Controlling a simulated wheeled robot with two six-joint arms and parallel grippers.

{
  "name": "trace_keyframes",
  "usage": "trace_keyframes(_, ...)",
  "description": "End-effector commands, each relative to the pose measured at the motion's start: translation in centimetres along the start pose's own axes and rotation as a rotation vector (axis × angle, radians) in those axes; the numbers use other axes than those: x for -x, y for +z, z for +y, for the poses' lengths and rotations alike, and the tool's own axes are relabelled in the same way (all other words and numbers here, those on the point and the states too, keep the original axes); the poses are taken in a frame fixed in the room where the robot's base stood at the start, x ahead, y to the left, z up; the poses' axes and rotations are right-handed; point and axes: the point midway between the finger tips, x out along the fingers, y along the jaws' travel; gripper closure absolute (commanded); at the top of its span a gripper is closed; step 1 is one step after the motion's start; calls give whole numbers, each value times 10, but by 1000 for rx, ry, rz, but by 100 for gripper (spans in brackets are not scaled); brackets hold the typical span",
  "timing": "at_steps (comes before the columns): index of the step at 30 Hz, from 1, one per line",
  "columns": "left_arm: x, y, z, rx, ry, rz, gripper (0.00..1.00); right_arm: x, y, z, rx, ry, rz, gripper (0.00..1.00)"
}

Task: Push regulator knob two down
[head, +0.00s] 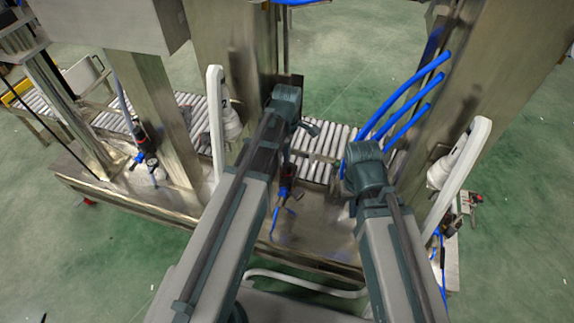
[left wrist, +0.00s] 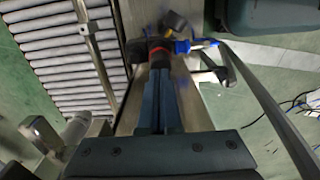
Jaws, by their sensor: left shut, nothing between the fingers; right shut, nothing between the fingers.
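The middle regulator (head: 287,171), dark with a red ring and blue hoses, stands on the metal bench below my left arm in the head view. In the left wrist view its black knob with the red ring (left wrist: 159,52) lies right at the tips of my left gripper (left wrist: 159,72). The fingers are shut with nothing between them; I cannot tell whether they touch the knob. In the head view the left wrist hides part of the space above the regulator. My right gripper (head: 352,206) is shut and empty, mostly hidden behind its wrist, right of the regulator.
Another regulator (head: 139,134) is at the left and one more (head: 438,237) at the right. A white post (head: 216,120) marked 2 and a right white post (head: 456,175) flank my arms. Blue hoses (head: 405,97) hang by the right column. A roller conveyor (head: 322,140) runs behind.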

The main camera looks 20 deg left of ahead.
Motion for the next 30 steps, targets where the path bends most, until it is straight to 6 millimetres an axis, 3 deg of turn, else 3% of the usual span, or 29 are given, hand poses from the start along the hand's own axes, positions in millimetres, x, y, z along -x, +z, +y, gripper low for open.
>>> trace_keyframes(30,-17,0,0,0,0,0,100,-17,-1,-2,0,0,0,100)
